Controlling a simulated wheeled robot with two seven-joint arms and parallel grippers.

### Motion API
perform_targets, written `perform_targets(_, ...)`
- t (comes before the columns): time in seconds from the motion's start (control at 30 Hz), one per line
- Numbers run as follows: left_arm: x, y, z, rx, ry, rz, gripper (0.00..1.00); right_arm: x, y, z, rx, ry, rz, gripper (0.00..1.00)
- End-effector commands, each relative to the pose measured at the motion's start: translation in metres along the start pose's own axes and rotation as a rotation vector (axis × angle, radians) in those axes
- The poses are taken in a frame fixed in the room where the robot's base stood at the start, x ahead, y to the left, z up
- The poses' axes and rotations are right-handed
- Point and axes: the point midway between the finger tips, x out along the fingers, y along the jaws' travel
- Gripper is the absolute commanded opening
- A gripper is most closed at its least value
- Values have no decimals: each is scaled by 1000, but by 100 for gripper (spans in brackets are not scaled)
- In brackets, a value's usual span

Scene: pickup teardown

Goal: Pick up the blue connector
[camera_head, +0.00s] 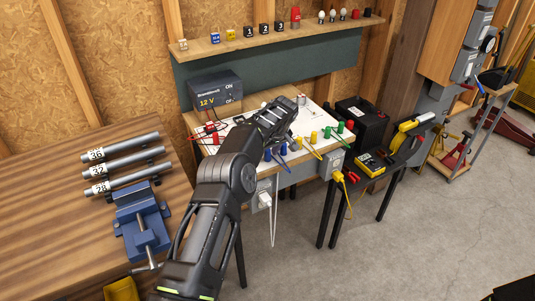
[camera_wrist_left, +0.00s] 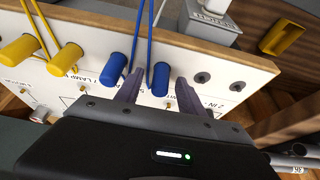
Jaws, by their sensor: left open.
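Two blue connectors with blue wires stand near the front edge of the white board (camera_wrist_left: 225,65). In the left wrist view, one blue connector (camera_wrist_left: 160,76) is between the fingertips of my open left gripper (camera_wrist_left: 160,86). The other blue connector (camera_wrist_left: 113,68) is just left of the fingers. Whether the fingers touch either one is not clear. In the head view, the blue connectors (camera_head: 268,154) show close below my left gripper (camera_head: 272,138), which reaches over the board. My right gripper is not in view.
Yellow connectors (camera_wrist_left: 66,57) stand beside the blue ones, and green connectors (camera_head: 328,132) stand farther right. A power box (camera_head: 218,91) is behind the board. A blue vise (camera_head: 143,222) and metal tubes (camera_head: 130,159) are on the wooden bench at left.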

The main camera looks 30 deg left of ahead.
Motion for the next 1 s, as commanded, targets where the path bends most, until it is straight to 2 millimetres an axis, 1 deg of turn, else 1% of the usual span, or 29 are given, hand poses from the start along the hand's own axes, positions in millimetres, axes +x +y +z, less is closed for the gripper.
perform_targets(0.3,0,0,0,0,0,0,46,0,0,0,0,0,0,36)
perform_targets(0.37,0,0,0,0,0,0,42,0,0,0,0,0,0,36)
perform_targets(0.87,0,0,0,0,0,0,1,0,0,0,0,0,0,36)
perform_targets(1.0,0,0,0,0,0,0,0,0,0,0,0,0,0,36)
